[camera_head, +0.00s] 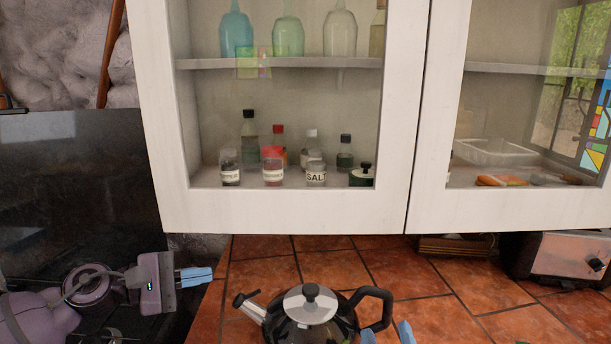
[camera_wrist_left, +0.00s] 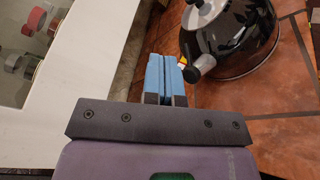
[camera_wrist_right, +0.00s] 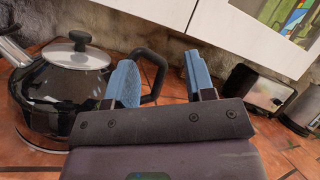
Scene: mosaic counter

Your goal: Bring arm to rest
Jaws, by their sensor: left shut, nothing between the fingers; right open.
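My left gripper (camera_head: 197,276) is at the lower left of the head view, left of the kettle and below the cabinet. Its blue fingers are shut together with nothing between them, as the left wrist view (camera_wrist_left: 165,76) shows. My right gripper (camera_head: 388,334) shows only as blue fingertips at the bottom edge of the head view, by the kettle handle. In the right wrist view (camera_wrist_right: 160,82) its fingers are apart and empty. The black kettle (camera_head: 285,325) with a grey lid stands on the tiled counter between the grippers; its handle appears behind the right gripper's fingers.
A white glass-fronted cabinet (camera_head: 290,212) with jars and bottles hangs above the counter. A toaster (camera_head: 560,262) stands at the right. A dark panel (camera_head: 75,190) is behind my left arm. Red-brown tiles (camera_head: 450,300) are clear between kettle and toaster.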

